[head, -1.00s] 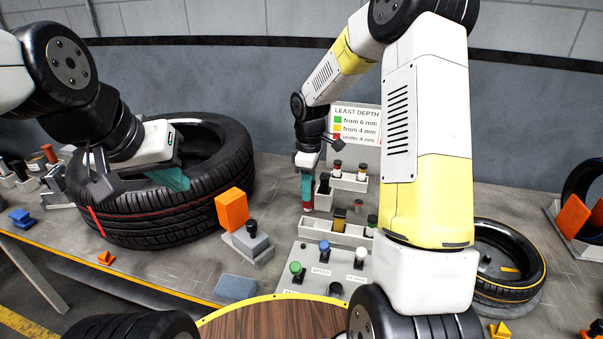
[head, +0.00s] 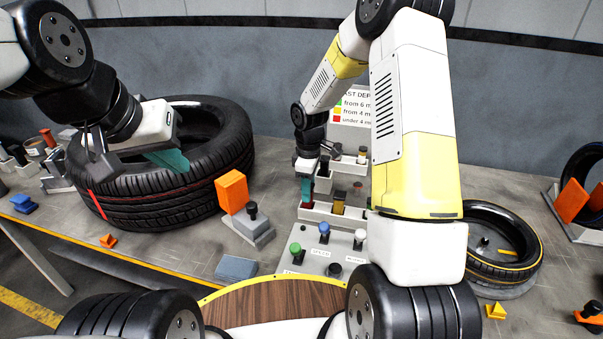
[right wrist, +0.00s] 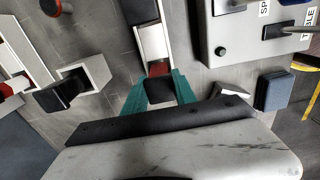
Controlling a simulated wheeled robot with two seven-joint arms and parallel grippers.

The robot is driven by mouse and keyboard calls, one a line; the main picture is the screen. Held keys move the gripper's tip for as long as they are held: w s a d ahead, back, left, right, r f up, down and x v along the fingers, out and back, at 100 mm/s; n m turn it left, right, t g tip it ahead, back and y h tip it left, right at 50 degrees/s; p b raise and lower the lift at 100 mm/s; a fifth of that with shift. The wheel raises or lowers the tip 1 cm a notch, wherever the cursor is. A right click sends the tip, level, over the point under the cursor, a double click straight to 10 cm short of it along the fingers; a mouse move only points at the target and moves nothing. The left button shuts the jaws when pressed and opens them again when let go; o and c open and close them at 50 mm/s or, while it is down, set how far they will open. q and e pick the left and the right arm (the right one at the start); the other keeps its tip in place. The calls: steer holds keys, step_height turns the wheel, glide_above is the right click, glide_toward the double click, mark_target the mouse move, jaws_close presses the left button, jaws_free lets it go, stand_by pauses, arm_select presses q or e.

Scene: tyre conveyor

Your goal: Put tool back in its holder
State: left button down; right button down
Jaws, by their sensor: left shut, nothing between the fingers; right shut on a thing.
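My right gripper (head: 307,190) is shut on the tool (head: 307,205), whose red lower end shows just below the teal fingers. It is upright at the left end of the white holder (head: 325,215) on the bench. I cannot tell whether its tip is inside the slot or just above it. In the right wrist view the teal fingers (right wrist: 160,94) grip a dark block-like part of the tool (right wrist: 161,88), in line with the white holder (right wrist: 152,40). My left gripper (head: 170,160) is shut and empty, in front of the large tyre (head: 165,195).
A control panel (head: 309,259) with green, blue and white knobs stands in front of the holder. A grey block with an orange plate (head: 231,191) is to its left. A depth sign (head: 352,104) stands behind, and a smaller tyre (head: 512,275) lies at right.

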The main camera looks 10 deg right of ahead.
steer(key=c, duration=0.9)
jaws_free()
